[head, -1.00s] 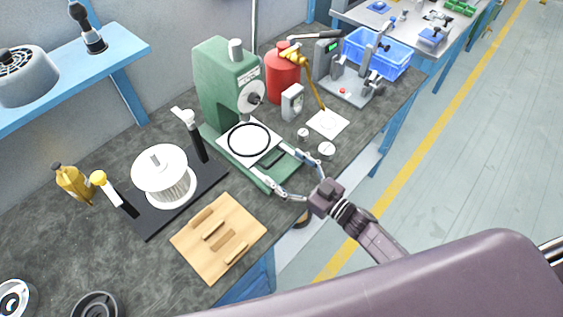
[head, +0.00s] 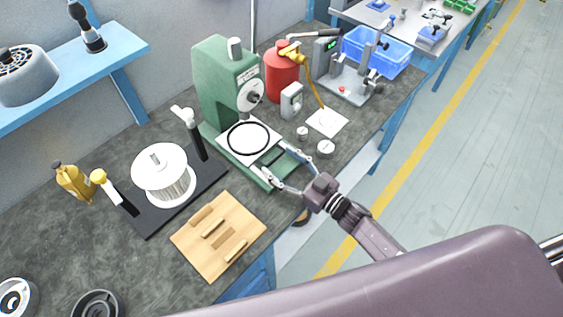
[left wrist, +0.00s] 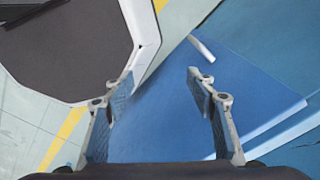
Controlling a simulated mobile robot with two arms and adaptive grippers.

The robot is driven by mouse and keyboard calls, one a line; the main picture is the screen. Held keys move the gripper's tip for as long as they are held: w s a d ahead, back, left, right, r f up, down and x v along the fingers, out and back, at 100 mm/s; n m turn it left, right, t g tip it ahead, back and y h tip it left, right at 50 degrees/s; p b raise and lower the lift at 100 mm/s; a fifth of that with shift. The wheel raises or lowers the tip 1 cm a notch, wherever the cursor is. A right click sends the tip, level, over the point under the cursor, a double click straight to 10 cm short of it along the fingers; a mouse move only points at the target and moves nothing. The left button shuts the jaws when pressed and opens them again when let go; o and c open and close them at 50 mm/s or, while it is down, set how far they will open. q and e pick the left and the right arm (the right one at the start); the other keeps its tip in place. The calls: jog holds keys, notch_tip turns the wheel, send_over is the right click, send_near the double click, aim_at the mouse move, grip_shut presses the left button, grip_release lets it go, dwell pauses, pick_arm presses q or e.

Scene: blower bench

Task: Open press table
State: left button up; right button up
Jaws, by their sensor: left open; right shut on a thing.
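The green press (head: 222,80) stands on the bench. Its press table, a white plate (head: 229,146) with a black ring on top, sits at the front of the press over the green base, under the press head. My right gripper (head: 270,167) reaches in from the front right, its fingers shut on the press table's dark front handle (head: 271,156); the fingers partly hide the exact contact. My left gripper is out of the head view. In the left wrist view it is open and empty (left wrist: 158,92), above a blue surface.
Left of the press, a black stand (head: 148,229) holds a white spool-like part. A wooden board (head: 196,258) with several wooden pieces lies in front. A red can (head: 281,81), a small grey box (head: 292,99) and a blue crate (head: 391,64) stand to the right.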

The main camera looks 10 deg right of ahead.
jog(key=p+v, duration=0.2)
jog(key=v, duration=1.2)
jog(key=shift+s+d, duration=0.15)
jog(key=shift+s, duration=0.15)
jog(key=o, duration=1.7)
jog(key=v, duration=1.2)
